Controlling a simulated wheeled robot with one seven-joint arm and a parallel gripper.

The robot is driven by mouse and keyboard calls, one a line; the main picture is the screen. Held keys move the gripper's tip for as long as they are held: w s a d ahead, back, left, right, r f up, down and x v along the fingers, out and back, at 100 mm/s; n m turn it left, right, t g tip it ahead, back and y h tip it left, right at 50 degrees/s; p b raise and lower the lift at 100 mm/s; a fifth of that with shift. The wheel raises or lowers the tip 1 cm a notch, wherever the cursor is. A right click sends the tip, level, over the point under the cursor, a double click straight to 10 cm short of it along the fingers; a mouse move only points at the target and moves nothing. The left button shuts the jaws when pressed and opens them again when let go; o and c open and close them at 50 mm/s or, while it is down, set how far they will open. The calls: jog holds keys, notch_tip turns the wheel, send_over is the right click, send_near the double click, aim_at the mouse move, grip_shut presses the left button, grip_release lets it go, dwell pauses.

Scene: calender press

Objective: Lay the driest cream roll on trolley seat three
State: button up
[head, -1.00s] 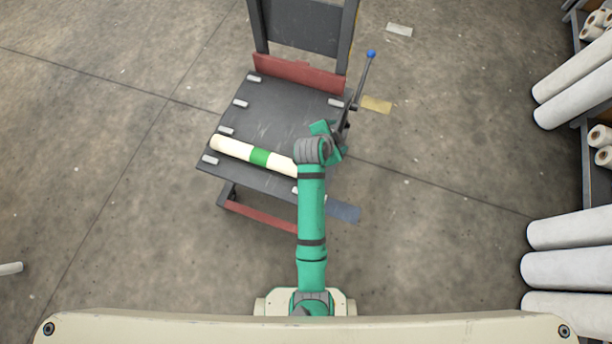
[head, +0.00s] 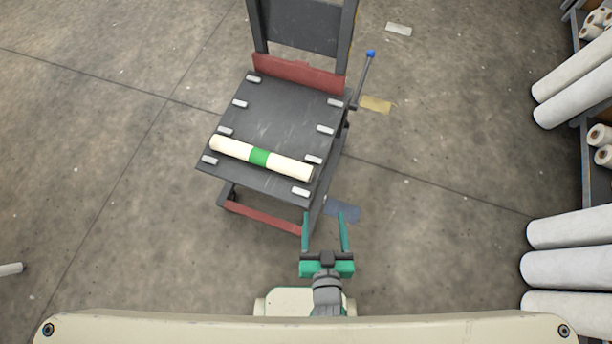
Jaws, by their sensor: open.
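A cream roll (head: 225,147) with a green band around its middle lies across the near part of a dark trolley (head: 270,107). It rests between small pale blocks at the trolley's left and right edges. My gripper (head: 325,216) is open and empty. It is in front of the trolley's near right corner, apart from the roll, with both fingers pointing away from me. No seat numbers can be read on the trolley. No other cream roll is clearly seen on it.
A red bar (head: 300,73) and upright back frame stand at the trolley's far end. A blue-knobbed lever (head: 363,75) rises at its right. Large white rolls (head: 570,233) lie on racks at the far right.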

jog(key=s+a+r+t, duration=0.1)
jog(key=s+a+r, duration=0.3)
jog(key=s+r, duration=0.3)
jog(key=shift+s+a+r+t, duration=0.2)
jog(key=shift+a+r+t, duration=0.2)
jog(key=shift+r, duration=0.5)
dwell(0.3)
